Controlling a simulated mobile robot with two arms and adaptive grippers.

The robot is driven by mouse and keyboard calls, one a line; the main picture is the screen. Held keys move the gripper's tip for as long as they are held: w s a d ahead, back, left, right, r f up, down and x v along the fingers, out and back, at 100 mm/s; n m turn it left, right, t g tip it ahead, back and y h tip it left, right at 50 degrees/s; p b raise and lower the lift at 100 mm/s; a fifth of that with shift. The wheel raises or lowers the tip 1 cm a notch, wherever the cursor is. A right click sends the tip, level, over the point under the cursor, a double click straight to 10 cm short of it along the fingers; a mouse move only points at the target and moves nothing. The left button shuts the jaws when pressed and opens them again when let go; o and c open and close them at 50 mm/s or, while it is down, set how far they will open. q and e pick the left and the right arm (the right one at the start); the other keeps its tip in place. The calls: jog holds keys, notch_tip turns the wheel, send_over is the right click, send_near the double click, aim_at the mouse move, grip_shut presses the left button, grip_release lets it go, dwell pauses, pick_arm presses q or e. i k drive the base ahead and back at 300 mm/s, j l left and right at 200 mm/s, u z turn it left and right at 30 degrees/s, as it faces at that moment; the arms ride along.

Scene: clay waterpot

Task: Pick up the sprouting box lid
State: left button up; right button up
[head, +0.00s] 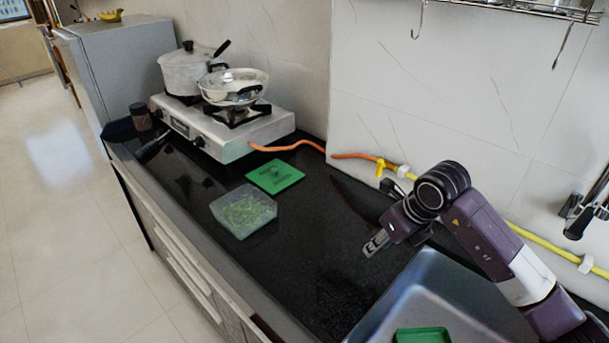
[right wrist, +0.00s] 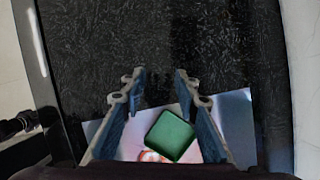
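A flat green square lid (head: 275,177) lies on the dark counter, just behind a clear box with green sprouts (head: 243,210). Another green square piece (head: 422,335) sits in the sink at the bottom of the head view; it also shows in the right wrist view (right wrist: 170,136), beyond and between my finger bases. I cannot tell whether that piece is a lid or a tray. My right gripper (head: 376,243) is above the counter beside the sink, to the right of the sprout box and the lid. In the right wrist view its two fingers (right wrist: 160,82) are apart with nothing between the tips. My left gripper is not in view.
A gas stove (head: 222,130) with a pot (head: 190,72) and a lidded pan (head: 235,88) stands at the back left. An orange hose (head: 290,147) runs along the wall. The metal sink (head: 432,285) is at the front right. The counter between the sprout box and sink is clear.

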aim_at(276, 175)
jog(key=i+j+z, duration=0.3)
jog(key=j+z, duration=0.15)
jog(key=j, duration=0.15)
jog(key=i+j+z, duration=0.2)
jog(key=j, duration=0.15)
jog(key=j+z, duration=0.25)
jog(key=i+j, duration=0.1)
jog(key=j, duration=0.5)
jog(key=i+j, duration=0.1)
jog(key=j, duration=0.5)
jog(key=j+z, duration=0.1)
jog(key=j, duration=0.45)
jog(key=i+j, duration=0.15)
jog(key=j, duration=0.45)
